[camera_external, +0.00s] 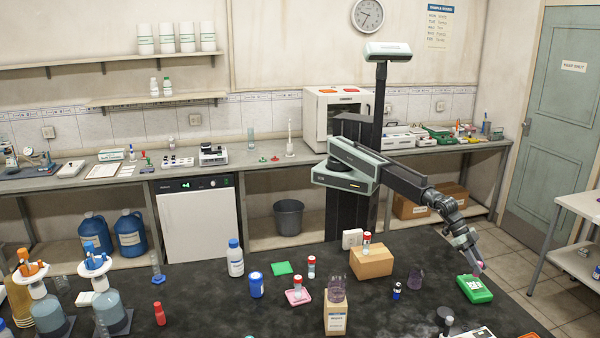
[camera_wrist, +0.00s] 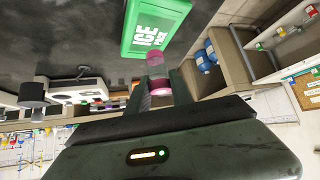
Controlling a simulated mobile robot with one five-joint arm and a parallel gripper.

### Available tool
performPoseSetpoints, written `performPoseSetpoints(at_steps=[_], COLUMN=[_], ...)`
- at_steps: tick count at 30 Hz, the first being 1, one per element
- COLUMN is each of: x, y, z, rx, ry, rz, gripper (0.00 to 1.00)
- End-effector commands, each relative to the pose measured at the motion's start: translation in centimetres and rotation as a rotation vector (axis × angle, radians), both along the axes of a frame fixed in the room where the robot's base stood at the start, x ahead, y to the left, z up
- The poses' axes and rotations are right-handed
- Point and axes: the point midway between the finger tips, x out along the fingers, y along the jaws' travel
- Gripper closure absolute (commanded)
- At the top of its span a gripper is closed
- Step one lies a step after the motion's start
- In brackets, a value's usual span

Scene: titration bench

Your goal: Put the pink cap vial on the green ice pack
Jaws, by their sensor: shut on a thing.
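The green ice pack (camera_external: 475,289) lies on the dark bench at the right, with white lettering on its top. It also shows at the top of the wrist view (camera_wrist: 155,25). My gripper (camera_external: 473,257) is just above the pack's far edge. It is shut on the pink cap vial (camera_external: 479,267), which is small and partly hidden by the fingers. In the wrist view the vial's pink cap (camera_wrist: 160,87) shows between the fingers of my gripper (camera_wrist: 157,93), with the pack beyond it. I cannot tell whether the vial touches the pack.
A cardboard box (camera_external: 371,263) with a red-capped vial on top is farther left. A dark-capped vial (camera_external: 444,320) stands nearer the camera.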

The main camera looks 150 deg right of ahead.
Motion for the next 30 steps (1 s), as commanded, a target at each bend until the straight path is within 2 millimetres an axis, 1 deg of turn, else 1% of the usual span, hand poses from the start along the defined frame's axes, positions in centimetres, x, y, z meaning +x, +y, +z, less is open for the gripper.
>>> performPoseSetpoints(at_steps=[2, 5, 6, 9, 10, 18, 22, 23, 24, 25, 30], x=[0.1, 0.7, 0.5, 0.5, 0.5, 0.5, 0.4, 0.4, 0.4, 0.4, 0.4], y=[0.1, 0.9, 0.7, 0.6, 0.6, 0.6, 0.6, 0.6, 0.6, 0.6, 0.6], z=[0.0, -0.4, -1.6, -3.6, -3.9, -3.6, -4.1, -3.9, -3.9, -3.9, -3.9], rx=[0.000, 0.000, 0.000, 0.000, 0.000, 0.000, 0.000, 0.000, 0.000, 0.000, 0.000], ry=[0.000, 0.000, 0.000, 0.000, 0.000, 0.000, 0.000, 0.000, 0.000, 0.000, 0.000], rz=[0.000, 0.000, 0.000, 0.000, 0.000, 0.000, 0.000, 0.000, 0.000, 0.000, 0.000], gripper=[1.00, 1.00, 1.00, 1.00, 1.00, 1.00, 1.00, 0.68, 0.57, 0.52, 0.52])
